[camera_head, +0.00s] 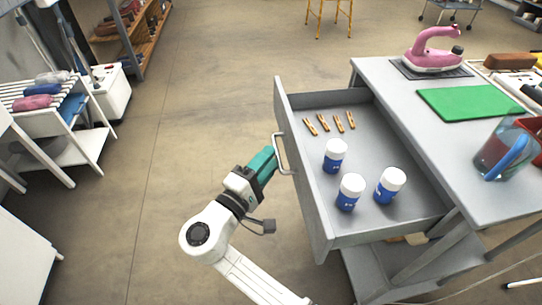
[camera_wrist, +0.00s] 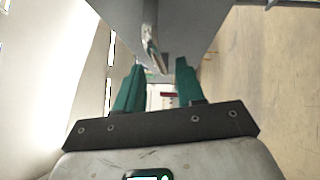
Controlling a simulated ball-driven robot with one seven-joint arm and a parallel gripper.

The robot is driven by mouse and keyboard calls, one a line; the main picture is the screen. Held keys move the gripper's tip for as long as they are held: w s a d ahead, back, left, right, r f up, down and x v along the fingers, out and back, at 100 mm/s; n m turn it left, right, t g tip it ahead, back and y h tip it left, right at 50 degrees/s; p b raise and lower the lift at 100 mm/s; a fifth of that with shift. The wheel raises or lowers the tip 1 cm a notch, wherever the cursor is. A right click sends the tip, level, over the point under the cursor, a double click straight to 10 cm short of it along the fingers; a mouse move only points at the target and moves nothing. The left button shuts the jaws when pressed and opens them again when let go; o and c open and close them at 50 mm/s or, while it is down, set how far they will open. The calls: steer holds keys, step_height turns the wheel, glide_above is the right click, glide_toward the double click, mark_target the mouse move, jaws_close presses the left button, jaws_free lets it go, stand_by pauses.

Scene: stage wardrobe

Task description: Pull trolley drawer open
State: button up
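The grey trolley (camera_head: 398,85) stands at the right. Its drawer (camera_head: 318,205) is pulled far out to the left in the head view. The drawer's metal handle (camera_head: 281,155) is on its front face; it also shows in the wrist view (camera_wrist: 152,45). My gripper (camera_head: 268,160) with teal fingers is at the handle. In the wrist view my gripper (camera_wrist: 160,75) has its fingers apart, with a gap between them and the handle's bar in line with that gap. I cannot tell whether a finger touches the bar.
In the drawer lie several clothes pegs (camera_head: 337,123) and 3 white-capped blue bottles (camera_head: 350,192). On the trolley top are a pink iron (camera_head: 433,52), a green mat (camera_head: 465,101) and a jug (camera_head: 508,150). The floor left of the drawer is clear; white shelving (camera_head: 85,145) stands far left.

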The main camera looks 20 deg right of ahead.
steer(key=v, duration=0.9)
stand_by(0.3)
